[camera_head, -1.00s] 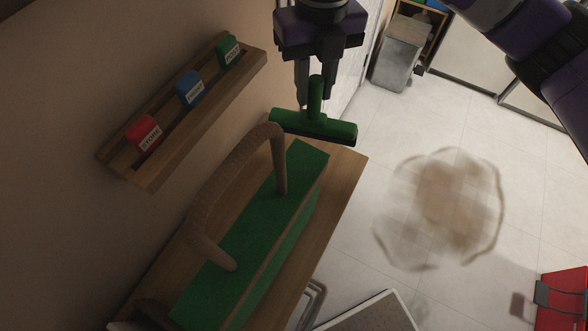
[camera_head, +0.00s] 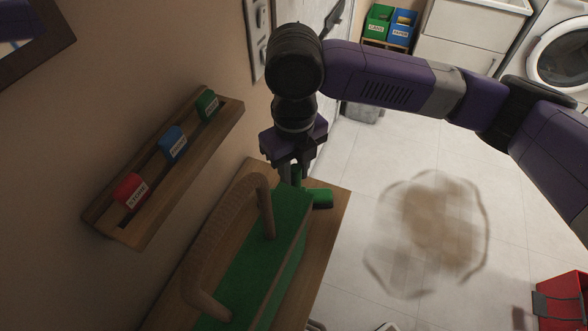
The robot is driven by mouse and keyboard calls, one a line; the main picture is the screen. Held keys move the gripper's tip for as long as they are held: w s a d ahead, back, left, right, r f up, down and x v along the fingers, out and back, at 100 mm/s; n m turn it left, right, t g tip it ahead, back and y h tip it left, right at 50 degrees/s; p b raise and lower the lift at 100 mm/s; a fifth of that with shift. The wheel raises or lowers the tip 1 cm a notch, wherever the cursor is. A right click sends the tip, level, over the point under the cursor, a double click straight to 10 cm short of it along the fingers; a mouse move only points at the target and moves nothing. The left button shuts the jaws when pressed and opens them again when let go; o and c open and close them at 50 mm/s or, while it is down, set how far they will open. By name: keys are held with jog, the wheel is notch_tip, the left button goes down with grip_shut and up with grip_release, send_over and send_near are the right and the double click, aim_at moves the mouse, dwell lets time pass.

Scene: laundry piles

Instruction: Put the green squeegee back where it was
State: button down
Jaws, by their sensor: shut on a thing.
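The green squeegee (camera_head: 321,198) is at the far end of the wooden table (camera_head: 333,224), partly hidden behind my gripper and the green box. My gripper (camera_head: 294,172) points down and is shut on its upright handle. The squeegee's head shows just right of the fingers, low by the tabletop. I cannot tell whether it touches the table. The green box (camera_head: 291,243) with a brown arched handle (camera_head: 207,232) stands on the table in front of it.
A wooden wall rack (camera_head: 215,130) holds a red tag (camera_head: 129,190), a blue tag (camera_head: 172,142) and a green tag (camera_head: 207,104). A brown stain (camera_head: 437,222) lies on the floor. A red bin (camera_head: 562,301) stands at the right, and green and blue bins (camera_head: 390,25) at the back.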

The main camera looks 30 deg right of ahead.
jog(key=c, duration=1.1)
grip_release()
jog(key=shift+f, duration=0.1)
jog(key=shift+c, duration=0.2)
notch_tip(320, 180, up, 12)
jog(key=shift+r+b, duration=0.1)
jog(key=shift+b, duration=0.2)
